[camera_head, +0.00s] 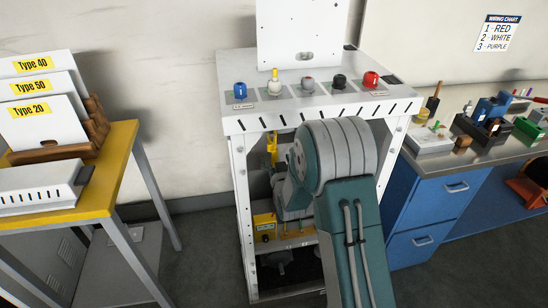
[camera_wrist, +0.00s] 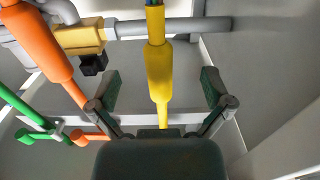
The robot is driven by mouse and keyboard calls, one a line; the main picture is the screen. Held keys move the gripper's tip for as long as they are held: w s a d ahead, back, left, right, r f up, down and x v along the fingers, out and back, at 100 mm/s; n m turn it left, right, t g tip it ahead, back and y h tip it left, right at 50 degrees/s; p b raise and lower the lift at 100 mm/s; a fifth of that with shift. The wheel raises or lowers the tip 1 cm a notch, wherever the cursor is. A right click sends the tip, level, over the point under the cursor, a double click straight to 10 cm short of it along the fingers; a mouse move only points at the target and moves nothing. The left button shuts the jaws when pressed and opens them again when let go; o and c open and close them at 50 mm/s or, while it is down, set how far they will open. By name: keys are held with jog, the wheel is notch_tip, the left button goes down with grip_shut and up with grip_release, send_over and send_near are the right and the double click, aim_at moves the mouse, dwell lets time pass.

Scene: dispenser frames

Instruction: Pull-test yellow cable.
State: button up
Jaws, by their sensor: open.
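The yellow cable (camera_wrist: 158,72) hangs down the middle of the wrist view, with a thick yellow sleeve that narrows to a thinner lower part. Blue strands show at its top edge. My gripper (camera_wrist: 160,86) is open, with one finger on each side of the cable and a visible gap on both sides. The cable's lower end is hidden behind my gripper body. In the head view my arm reaches into the white dispenser frame (camera_head: 241,190), and my gripper is hidden there.
An orange cable (camera_wrist: 45,45) and a green cable (camera_wrist: 22,108) lie left of my gripper. A grey pipe (camera_wrist: 185,27) crosses behind the yellow cable. Coloured knobs, including a blue one (camera_head: 240,89), line the frame top. A yellow-topped table (camera_head: 112,165) stands left, blue drawers (camera_head: 430,210) right.

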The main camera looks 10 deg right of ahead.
jog(key=s, duration=0.9)
dwell(0.3)
jog(key=s+r+g, duration=0.6)
jog(key=s+r, duration=0.2)
jog(key=r, duration=0.3)
jog(key=s+r+g, duration=0.2)
jog(key=s+g, duration=0.1)
jog(key=s, duration=0.8)
jog(key=s+r+g, duration=0.2)
jog(key=s+g, duration=0.1)
jog(key=s, duration=0.9)
jog(key=shift+r, duration=0.25)
